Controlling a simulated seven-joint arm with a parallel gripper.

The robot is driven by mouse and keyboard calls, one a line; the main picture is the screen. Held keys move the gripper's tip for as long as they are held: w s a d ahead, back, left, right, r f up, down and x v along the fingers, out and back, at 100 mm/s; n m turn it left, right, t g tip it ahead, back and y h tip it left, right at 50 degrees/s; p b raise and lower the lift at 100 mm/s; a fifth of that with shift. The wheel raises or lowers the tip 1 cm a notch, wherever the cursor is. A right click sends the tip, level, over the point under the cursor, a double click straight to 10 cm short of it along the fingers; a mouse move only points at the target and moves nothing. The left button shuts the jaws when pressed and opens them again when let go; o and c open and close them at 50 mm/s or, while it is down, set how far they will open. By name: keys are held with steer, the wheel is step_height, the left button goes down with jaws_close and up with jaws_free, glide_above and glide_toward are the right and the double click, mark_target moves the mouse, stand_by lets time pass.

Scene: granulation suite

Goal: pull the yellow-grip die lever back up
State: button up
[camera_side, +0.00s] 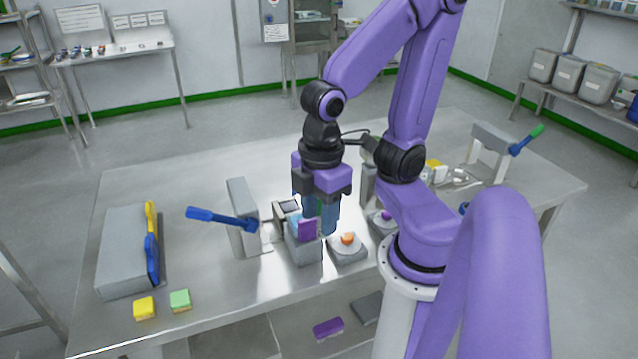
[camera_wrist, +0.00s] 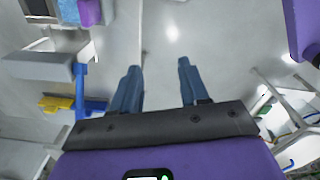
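My gripper (camera_side: 322,222) points down over the middle of the steel table, with blue fingers apart. In the wrist view the fingers (camera_wrist: 157,80) have nothing between them. A long yellow part (camera_side: 151,220) stands against the right face of the grey box at the table's left, with a blue part (camera_side: 152,260) beside it. A yellow patch (camera_side: 433,166) also shows behind my arm. I cannot tell which is the yellow-grip die lever. The wrist view has a yellow piece (camera_wrist: 57,104) at left beside blue bars. My arm hides part of the table.
A blue-grip lever (camera_side: 222,217) slopes from a grey post left of my gripper. A green-grip lever (camera_side: 527,140) stands at the right. A grey block with a purple piece (camera_side: 307,229) and a round base with an orange piece (camera_side: 348,239) crowd my gripper.

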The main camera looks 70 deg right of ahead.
steer(key=w+d+m+h, duration=0.2)
steer(key=w+d, duration=0.8)
steer(key=w, duration=0.5)
steer(key=w+d+f+g+h, duration=0.1)
steer(key=w+d+g, duration=0.15)
steer(key=d, duration=0.75)
steer(key=d+f+m, duration=0.1)
steer(key=d, duration=0.8)
steer(key=shift+g, duration=0.45)
steer(key=x, duration=1.7)
steer(key=shift+s+d+f, duration=0.15)
steer(key=shift+f, duration=0.1)
jaws_close()
